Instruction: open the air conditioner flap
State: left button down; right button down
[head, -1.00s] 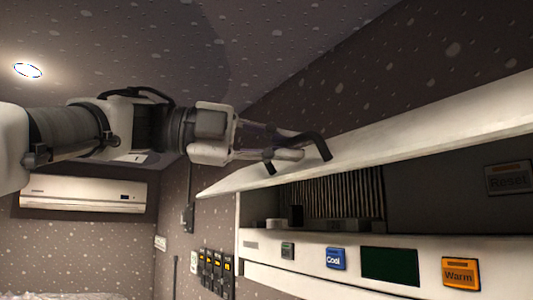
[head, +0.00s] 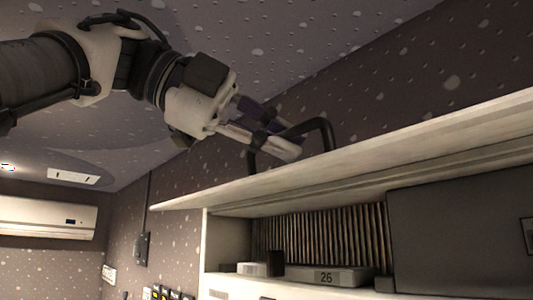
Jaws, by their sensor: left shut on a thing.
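The air conditioner flap (head: 400,158) is a long white panel seen from below, swung up and out above the unit's open front. A black bar handle (head: 327,131) stands on the flap's upper face. My left gripper (head: 285,147) comes in from the upper left and is shut on the handle, its fingers partly covering the bar. Under the flap, the air conditioner's inside shows a pleated filter (head: 325,238) and a small display reading 26 (head: 326,277). My right gripper is not in view.
A second white wall unit (head: 45,218) hangs on the far left wall. A dark switch box (head: 142,247) and several small switches (head: 165,293) are on the wall left of the open unit. A ceiling panel (head: 73,177) is at the upper left.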

pick_arm(q)
jog(key=shift+r, duration=0.15)
dwell(0.3)
jog(key=c, duration=1.2)
grip_release()
jog(key=shift+w, duration=0.1)
